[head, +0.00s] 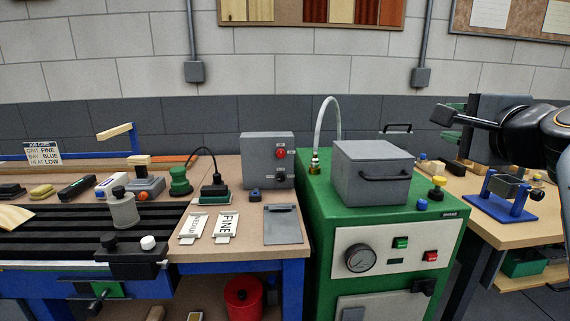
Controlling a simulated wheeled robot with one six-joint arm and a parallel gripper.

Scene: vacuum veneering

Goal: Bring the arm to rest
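My gripper (446,116) is at the right of the head view, at the end of my dark arm, which comes in from the right edge. It points left and is held in the air above the right-hand bench. Its fingers are small and seen from the side, so I cannot tell whether they are open or shut. I see nothing clearly held in it.
A green machine (330,215) with a grey lidded box (371,172) stands left of my gripper. A dark upright panel (490,140) and a blue stand (500,205) are on the right bench. The left bench carries several tools and a grey control box (262,160).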

